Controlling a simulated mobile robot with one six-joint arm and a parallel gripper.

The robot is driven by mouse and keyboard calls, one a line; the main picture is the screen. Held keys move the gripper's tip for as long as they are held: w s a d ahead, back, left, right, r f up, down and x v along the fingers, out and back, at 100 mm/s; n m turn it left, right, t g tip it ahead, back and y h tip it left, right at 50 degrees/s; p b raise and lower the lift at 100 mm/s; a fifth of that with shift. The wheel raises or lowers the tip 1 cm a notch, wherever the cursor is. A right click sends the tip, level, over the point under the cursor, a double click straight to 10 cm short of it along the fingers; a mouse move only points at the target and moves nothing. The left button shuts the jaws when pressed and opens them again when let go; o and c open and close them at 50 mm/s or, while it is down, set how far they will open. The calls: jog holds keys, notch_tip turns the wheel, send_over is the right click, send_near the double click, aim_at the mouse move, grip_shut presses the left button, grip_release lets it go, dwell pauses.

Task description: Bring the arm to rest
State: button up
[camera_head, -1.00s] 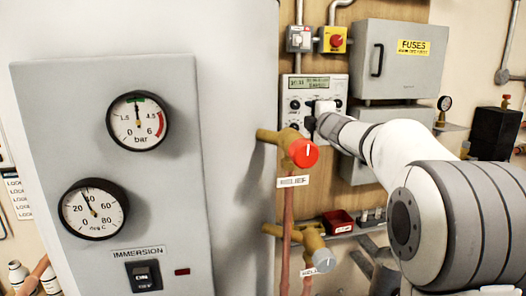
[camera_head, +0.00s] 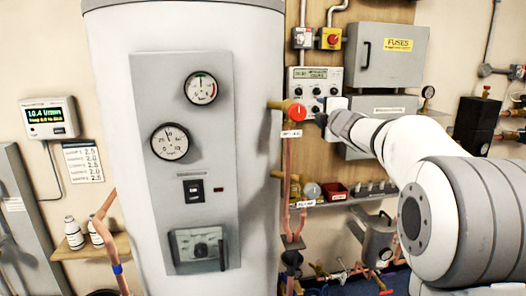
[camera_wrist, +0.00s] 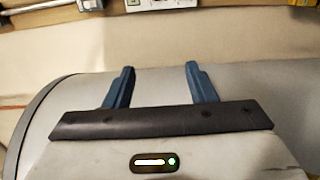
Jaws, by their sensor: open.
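My gripper (camera_wrist: 161,72) shows in the wrist view with its two blue fingers apart and nothing between them. In the head view my white and grey arm reaches in from the right, and its dark end (camera_head: 322,119) points left. There it overlaps the right side of the control panel and appears close to the red relief knob (camera_head: 297,112); whether they touch cannot be told. In the wrist view a large rounded grey surface (camera_wrist: 255,85) fills the space behind the fingers; it looks like the tank.
The tall white tank (camera_head: 255,60) with its grey gauge panel (camera_head: 150,80) stands left of my arm. Behind it are the control panel (camera_head: 304,86), the grey fuse box (camera_head: 387,70) and a shelf with a red tray (camera_head: 336,191).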

jog(key=s+f+m+g+h+p, duration=0.1)
jog(key=s+f+m+g, duration=0.4)
jog(key=s, duration=0.9)
jog(key=s+a+f+m+g+h+p, duration=0.1)
jog(key=s+f+m+g+p, duration=0.2)
jog(key=s+f+m+g, duration=0.2)
jog(key=s+f+m+g+h+p, duration=0.1)
jog(key=s+f+m+g, duration=0.4)
jog(key=s, duration=1.9)
notch_tip(320, 180, down, 9)
jog(key=m, duration=0.5)
jog(key=shift+s+a+p, duration=0.35)
jog(key=shift+s+p, duration=0.05)
jog(key=shift+w, duration=0.1)
jog(key=shift+c, duration=0.2)
